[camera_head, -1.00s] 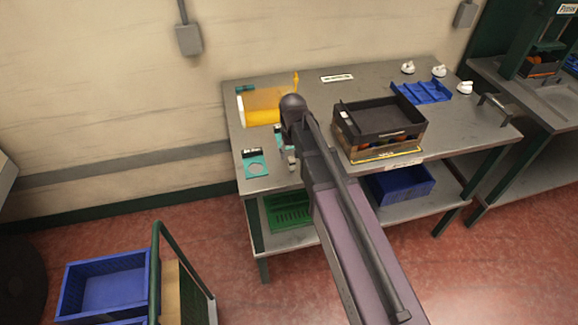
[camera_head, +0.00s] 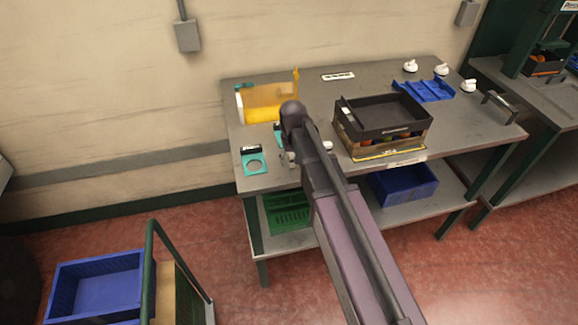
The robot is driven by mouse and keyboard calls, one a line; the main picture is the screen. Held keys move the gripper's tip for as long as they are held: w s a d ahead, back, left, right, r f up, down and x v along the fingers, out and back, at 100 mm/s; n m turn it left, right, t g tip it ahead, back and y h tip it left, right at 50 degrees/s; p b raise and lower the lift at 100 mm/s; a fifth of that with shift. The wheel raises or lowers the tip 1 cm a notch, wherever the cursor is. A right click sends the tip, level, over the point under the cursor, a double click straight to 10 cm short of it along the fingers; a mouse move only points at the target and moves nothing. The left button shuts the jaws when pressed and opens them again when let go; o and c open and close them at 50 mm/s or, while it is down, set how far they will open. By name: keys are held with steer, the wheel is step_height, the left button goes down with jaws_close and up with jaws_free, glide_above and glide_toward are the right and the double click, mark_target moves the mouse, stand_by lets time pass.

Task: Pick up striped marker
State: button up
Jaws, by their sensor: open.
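I cannot make out a striped marker for certain in the head view. My arm reaches over the grey workbench (camera_head: 300,180) from the front. Its dark elbow joint stands over the left half of the bench. My gripper (camera_head: 287,159) shows only as small grey parts at the left side of the arm, low over the bench near its front left. The arm hides most of it. A teal piece with a round opening (camera_head: 254,166) and a black-and-white top lies left of the gripper. Another teal piece (camera_head: 277,128) is partly hidden behind the arm.
A yellow-orange bin (camera_head: 262,114) stands at the back left. A black tray (camera_head: 383,117) sits on a crate right of my arm. A blue tray (camera_head: 424,91) and several white items lie at the back right. A white label (camera_head: 338,76) lies at the back edge.

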steer(key=shift+f, duration=0.35)
stand_by(0.4)
jaws_close()
